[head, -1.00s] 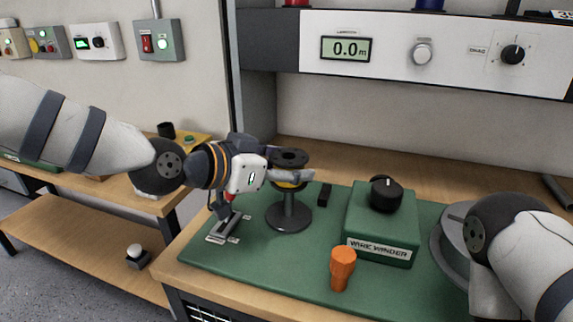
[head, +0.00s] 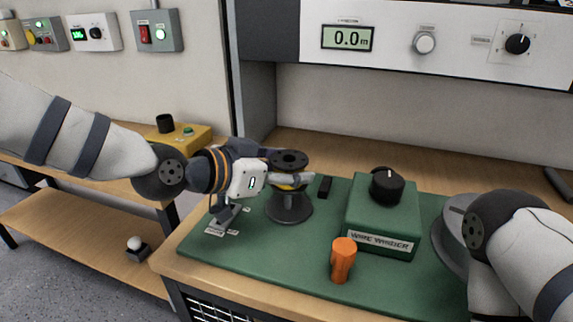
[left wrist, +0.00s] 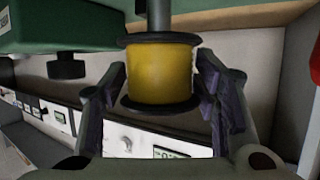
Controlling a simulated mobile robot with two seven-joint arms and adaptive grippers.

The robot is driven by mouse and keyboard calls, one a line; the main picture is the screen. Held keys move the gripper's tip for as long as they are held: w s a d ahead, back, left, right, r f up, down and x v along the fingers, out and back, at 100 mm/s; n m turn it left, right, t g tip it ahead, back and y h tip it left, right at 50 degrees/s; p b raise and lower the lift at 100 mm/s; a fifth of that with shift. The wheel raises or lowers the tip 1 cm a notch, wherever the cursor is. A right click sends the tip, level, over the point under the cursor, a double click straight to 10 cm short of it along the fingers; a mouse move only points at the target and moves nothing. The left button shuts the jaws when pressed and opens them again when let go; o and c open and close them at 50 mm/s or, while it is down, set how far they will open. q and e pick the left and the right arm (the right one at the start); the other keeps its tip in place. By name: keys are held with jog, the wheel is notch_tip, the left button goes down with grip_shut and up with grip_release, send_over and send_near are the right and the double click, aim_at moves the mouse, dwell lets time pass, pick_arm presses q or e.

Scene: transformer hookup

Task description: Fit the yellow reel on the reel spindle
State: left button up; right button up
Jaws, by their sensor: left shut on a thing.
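The yellow reel (head: 289,159) has black flanges and is upright at the reel spindle (head: 289,210), a dark stand with a round base on the green mat. My left gripper (head: 296,180) reaches in from the left and is shut on the reel; its fingers hide most of the yellow core. In the left wrist view the yellow core (left wrist: 158,75) is between the two fingers. The grey spindle post (left wrist: 160,15) meets the reel's flange in line with its middle. I cannot tell whether the reel is fully seated. My right gripper is not in view.
The green wire winder (head: 381,222) with a black knob stands right of the spindle. An orange tool (head: 342,260) stands at the mat's front. A small black block (head: 324,187) and a metal fixture (head: 222,218) flank the spindle. My right forearm is at the right.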

aim_at(286, 192)
pick_arm(q)
jog(key=shift+f+b, duration=0.6)
jog(key=shift+f, duration=2)
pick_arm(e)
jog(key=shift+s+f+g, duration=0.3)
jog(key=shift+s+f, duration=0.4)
pick_arm(q)
jog(key=o, duration=1.6)
jog(key=shift+o, duration=0.2)
jog(key=shift+r+p, duration=0.9)
jog(key=shift+r, duration=1.75)
jog(key=shift+f, duration=0.15)
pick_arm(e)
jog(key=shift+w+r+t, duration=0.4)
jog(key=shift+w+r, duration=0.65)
